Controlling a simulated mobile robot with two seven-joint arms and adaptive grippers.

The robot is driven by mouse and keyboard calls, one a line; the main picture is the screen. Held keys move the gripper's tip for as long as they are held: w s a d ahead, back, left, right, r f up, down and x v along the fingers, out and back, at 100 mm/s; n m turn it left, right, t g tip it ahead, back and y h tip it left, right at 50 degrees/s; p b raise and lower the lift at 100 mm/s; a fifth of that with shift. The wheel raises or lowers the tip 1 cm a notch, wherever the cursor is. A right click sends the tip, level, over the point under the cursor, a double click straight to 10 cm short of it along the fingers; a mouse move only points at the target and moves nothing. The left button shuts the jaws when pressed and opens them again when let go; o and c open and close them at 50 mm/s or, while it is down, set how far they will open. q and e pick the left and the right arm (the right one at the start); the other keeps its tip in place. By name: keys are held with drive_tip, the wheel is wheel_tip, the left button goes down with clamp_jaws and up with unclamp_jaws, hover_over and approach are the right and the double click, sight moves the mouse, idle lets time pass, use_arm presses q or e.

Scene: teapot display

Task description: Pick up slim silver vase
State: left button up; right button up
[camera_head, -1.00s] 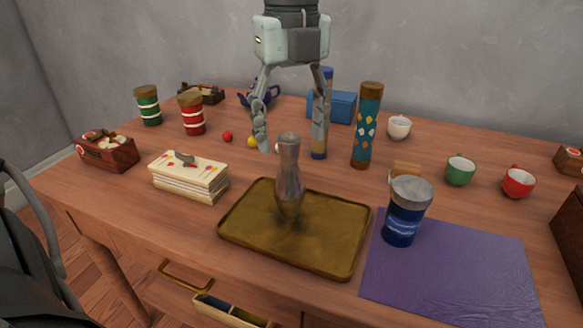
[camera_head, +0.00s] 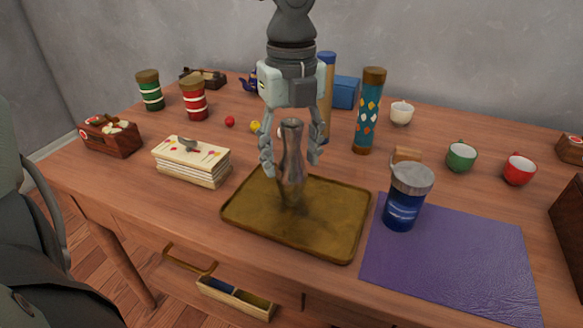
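The slim silver vase (camera_head: 291,175) stands upright on a brass-coloured tray (camera_head: 340,222) in the middle of the table. My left gripper (camera_head: 291,160) hangs above it, pointing down. Its fingers are spread, one on each side of the vase's upper part. Gaps show between the fingers and the vase, so it is open and holds nothing. My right gripper is not in view.
A cake-like box (camera_head: 191,161) is left of the tray. A tall patterned canister (camera_head: 368,112) stands behind. An open drawer (camera_head: 236,298) juts out at the front.

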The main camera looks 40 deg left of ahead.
use_arm(q)
drive_tip(key=c, duration=1.1)
